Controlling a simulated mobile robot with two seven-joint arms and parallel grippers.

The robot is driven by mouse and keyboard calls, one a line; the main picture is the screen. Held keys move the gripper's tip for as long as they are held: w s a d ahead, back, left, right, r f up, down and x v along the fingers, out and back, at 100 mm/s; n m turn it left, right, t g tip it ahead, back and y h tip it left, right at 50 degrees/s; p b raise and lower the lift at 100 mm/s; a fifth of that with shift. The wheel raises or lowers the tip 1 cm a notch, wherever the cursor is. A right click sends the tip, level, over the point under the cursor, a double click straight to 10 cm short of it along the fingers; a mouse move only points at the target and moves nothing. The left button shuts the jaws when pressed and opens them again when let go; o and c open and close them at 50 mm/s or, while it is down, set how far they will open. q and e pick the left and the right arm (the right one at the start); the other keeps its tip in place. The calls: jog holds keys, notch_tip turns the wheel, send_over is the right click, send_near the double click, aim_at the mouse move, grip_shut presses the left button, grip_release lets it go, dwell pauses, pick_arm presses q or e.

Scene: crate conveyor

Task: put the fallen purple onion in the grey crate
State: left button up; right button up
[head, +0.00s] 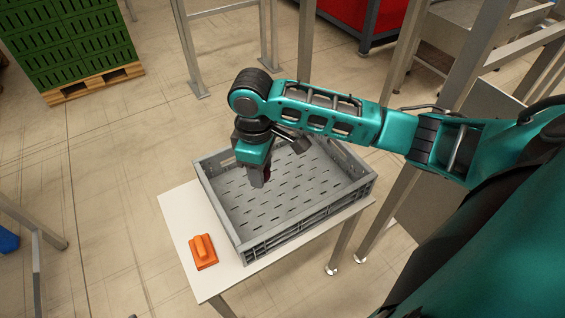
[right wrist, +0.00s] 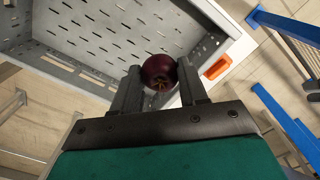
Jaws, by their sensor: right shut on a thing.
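The purple onion (right wrist: 159,72) is dark and round, held between the two fingers of my right gripper (right wrist: 160,88) in the right wrist view. In the head view my right gripper (head: 259,180) points down over the left part of the grey crate (head: 297,226), and the onion is mostly hidden by the fingers. The crate is open-topped, with a slotted floor, and shows no contents in its visible part. It also shows below the gripper in the right wrist view (right wrist: 95,40). I cannot tell how high the onion is above the floor. My left gripper is not in view.
The crate stands on a white table (head: 184,212). An orange object (head: 203,251) lies on the table left of the crate. Metal posts (head: 306,40) stand behind and to the right. Stacked green crates (head: 70,40) sit on a pallet at the back left.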

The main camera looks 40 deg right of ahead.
jog(key=w+n+b, duration=0.2)
jog(key=n, duration=0.3)
jog(key=n+b, duration=0.6)
jog(key=n, duration=0.4)
send_over(261, 198)
notch_tip(261, 198, down, 12)
jog(key=shift+f, duration=0.55)
notch_tip(261, 198, down, 4)
jog(key=shift+r+b, duration=0.25)
jog(key=shift+b, duration=0.25)
jog(key=shift+f, duration=0.35)
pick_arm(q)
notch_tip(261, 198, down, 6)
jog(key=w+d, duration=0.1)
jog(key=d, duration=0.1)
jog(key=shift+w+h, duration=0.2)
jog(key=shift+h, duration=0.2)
